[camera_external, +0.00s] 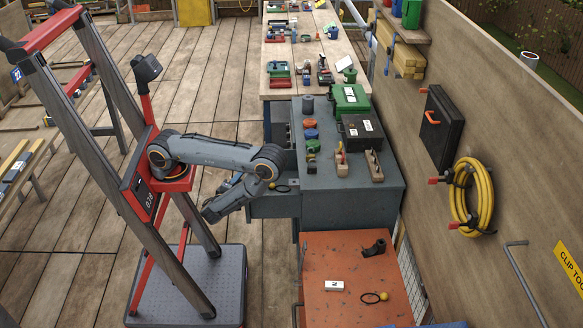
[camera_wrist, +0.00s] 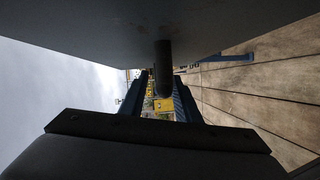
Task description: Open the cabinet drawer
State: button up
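The grey cabinet (camera_external: 352,198) stands at centre in the external view. My gripper is at the drawer's left front side, largely hidden by my arm. In the wrist view my gripper's two bluish fingers (camera_wrist: 162,92) stand apart. A dark rounded bar (camera_wrist: 163,68), which looks like the drawer handle, lies between them in the picture, below a broad dark surface. I cannot tell whether the fingers touch the bar.
A green case (camera_external: 350,97), a black case (camera_external: 361,130) and several tools lie on the cabinet top. An orange-red table (camera_external: 345,265) stands in front of the cabinet, close to the drawer. A wooden workbench (camera_external: 310,55) is behind.

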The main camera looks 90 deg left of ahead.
jog(key=v, duration=0.7)
jog(key=shift+d, duration=0.25)
jog(key=shift+s+d, duration=0.1)
jog(key=shift+s, duration=0.05)
dwell(0.7)
